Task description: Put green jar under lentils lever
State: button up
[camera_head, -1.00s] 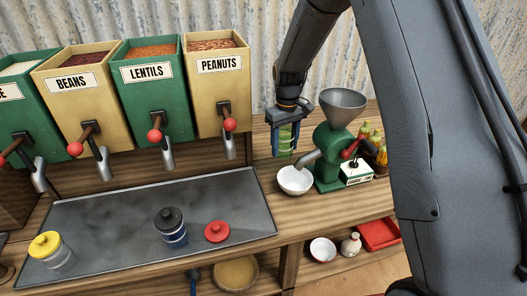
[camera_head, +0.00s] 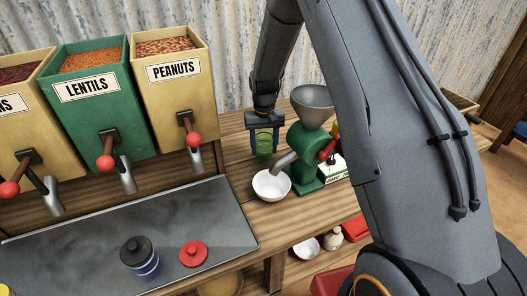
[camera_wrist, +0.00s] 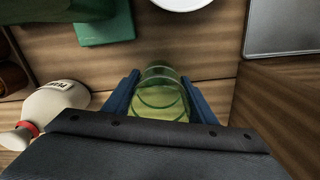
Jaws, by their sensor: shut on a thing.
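My gripper (camera_head: 264,143) is shut on the green jar (camera_head: 264,146), beside the green grinder on the wooden counter. In the wrist view the green see-through jar (camera_wrist: 162,95) sits between my two blue fingers (camera_wrist: 160,98). I cannot tell whether the jar touches the counter. The green lentils bin (camera_head: 95,110) stands at the left, labelled LENTILS. Its lever with a red knob (camera_head: 104,163) and its metal spout (camera_head: 128,178) hang over the grey metal tray (camera_head: 75,250).
A green grinder (camera_head: 304,146) with a funnel and a white bowl (camera_head: 272,185) stand close to my gripper. A black-lidded jar (camera_head: 139,256) and a red lid (camera_head: 193,253) are on the tray. The peanuts bin (camera_head: 174,90) stands between the lentils bin and my gripper.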

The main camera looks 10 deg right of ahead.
aim_at(264, 153)
jog(key=shift+f+p, duration=0.35)
jog(key=shift+f, duration=1)
jog(key=shift+f, duration=0.1)
jog(key=o, duration=0.7)
jog(key=shift+f, duration=0.1)
jog(key=o, duration=0.5)
jog(key=shift+c, duration=0.2)
